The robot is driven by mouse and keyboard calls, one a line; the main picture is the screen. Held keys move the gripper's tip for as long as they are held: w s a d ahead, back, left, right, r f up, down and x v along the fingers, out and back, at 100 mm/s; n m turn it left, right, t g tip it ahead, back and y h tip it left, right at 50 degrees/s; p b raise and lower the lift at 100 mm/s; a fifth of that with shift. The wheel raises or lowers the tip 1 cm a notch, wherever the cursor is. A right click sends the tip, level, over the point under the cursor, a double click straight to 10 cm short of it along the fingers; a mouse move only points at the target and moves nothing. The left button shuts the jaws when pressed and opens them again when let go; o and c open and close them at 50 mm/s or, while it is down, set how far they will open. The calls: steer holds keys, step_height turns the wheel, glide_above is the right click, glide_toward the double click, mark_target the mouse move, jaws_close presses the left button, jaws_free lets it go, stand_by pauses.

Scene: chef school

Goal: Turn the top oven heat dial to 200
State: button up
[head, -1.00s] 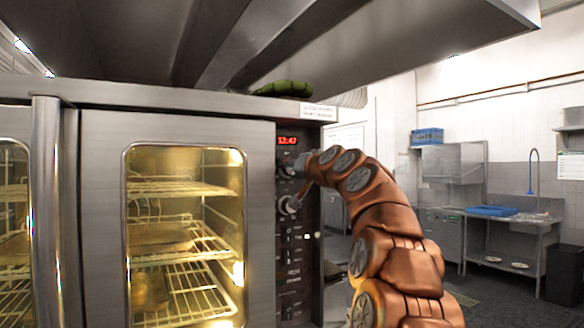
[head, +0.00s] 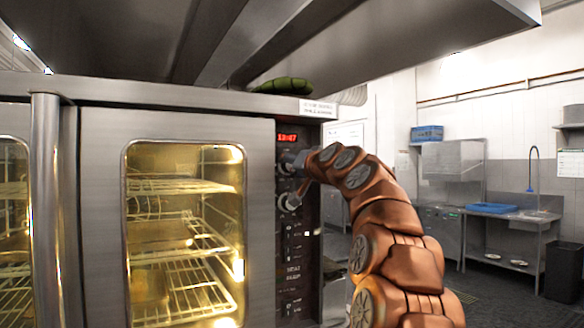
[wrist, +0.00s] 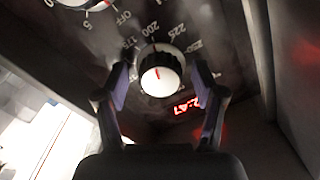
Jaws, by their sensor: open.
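The top heat dial (wrist: 162,72) is a round knob with a pale face and a short red mark, on the oven's dark panel. In the wrist view the 200 label (wrist: 153,27) is above it, and the red mark points up, roughly toward that label. My gripper (wrist: 162,80) is open, with one finger on each side of the dial; gaps show between fingers and knob. In the head view my gripper (head: 291,161) is at the upper part of the panel and largely covers the top dial. The lower dial (head: 290,202) shows just below it.
The red clock display (head: 287,138) is above the dials. The oven door (head: 100,220) with its lit window is left of the panel. A metal hood (head: 300,45) hangs above, and a green object (head: 285,86) lies on the oven top. A sink bench (head: 510,218) stands far right.

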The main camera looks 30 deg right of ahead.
steer(key=shift+s, duration=0.1)
steer(key=s+a, duration=0.1)
steer(key=s, duration=1)
steer(key=shift+s, duration=0.4)
stand_by(0.4)
